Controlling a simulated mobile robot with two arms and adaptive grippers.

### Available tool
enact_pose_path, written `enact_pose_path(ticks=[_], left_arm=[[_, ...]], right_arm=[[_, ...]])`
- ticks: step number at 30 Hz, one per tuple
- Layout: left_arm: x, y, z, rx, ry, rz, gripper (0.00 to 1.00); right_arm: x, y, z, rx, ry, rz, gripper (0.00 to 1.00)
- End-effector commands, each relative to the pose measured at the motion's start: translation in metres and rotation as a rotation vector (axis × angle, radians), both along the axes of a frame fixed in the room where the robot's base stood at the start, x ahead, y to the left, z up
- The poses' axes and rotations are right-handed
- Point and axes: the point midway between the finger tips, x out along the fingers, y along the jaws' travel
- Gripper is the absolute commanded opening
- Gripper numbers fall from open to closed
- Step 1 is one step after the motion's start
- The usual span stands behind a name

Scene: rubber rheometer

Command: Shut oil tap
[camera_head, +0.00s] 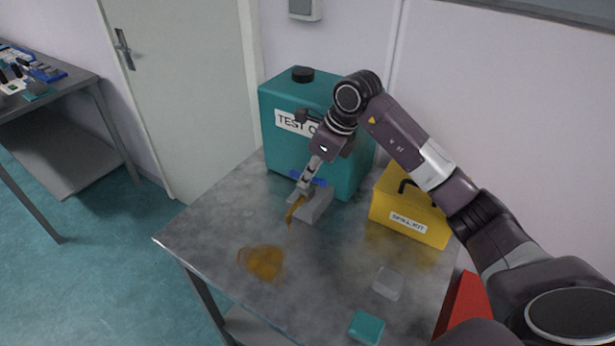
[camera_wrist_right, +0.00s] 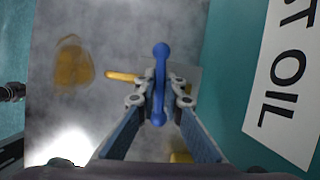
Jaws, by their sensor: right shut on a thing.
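The teal oil container (camera_head: 278,125) with a black cap stands at the back of the metal table. Its blue tap handle (camera_head: 320,182) is at the front, low down; in the wrist view the handle (camera_wrist_right: 160,52) lies crosswise to the amber oil stream. My right gripper (camera_head: 305,184) is shut on the handle, with the fingers on both sides of it in the wrist view (camera_wrist_right: 160,95). Amber oil (camera_head: 292,212) runs from the tap, and a brown oil puddle (camera_head: 262,263) lies on the table. The tap body is partly hidden. My left gripper is not in view.
A yellow spill kit box (camera_head: 437,234) stands right of the container. A teal pad (camera_head: 367,327), a pale clear block (camera_head: 387,283) and a red object (camera_head: 468,300) are at the front right. A grey block (camera_head: 317,206) sits below the tap. The table's left front is free apart from oil.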

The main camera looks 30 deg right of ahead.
Motion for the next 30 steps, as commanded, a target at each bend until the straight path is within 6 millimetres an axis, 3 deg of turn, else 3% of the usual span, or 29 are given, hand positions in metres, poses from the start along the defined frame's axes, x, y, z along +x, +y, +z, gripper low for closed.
enact_pose_path(ticks=[7,18,19,23,30], left_arm=[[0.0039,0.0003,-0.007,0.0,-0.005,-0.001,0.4],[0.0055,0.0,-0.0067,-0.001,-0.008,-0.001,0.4],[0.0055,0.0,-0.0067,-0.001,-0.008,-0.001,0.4],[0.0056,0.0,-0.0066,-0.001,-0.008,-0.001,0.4],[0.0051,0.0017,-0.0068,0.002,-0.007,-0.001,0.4]], right_arm=[[0.0007,-0.001,0.0004,-0.001,-0.004,-0.131,0.0],[0.0009,-0.0004,0.0013,0.002,-0.003,-0.151,0.0],[0.0009,-0.0004,0.0013,0.002,-0.003,-0.151,0.12],[0.0007,-0.0004,0.0011,0.001,-0.003,-0.151,0.26],[0.0004,-0.0003,0.0006,0.001,-0.002,-0.149,0.26]])
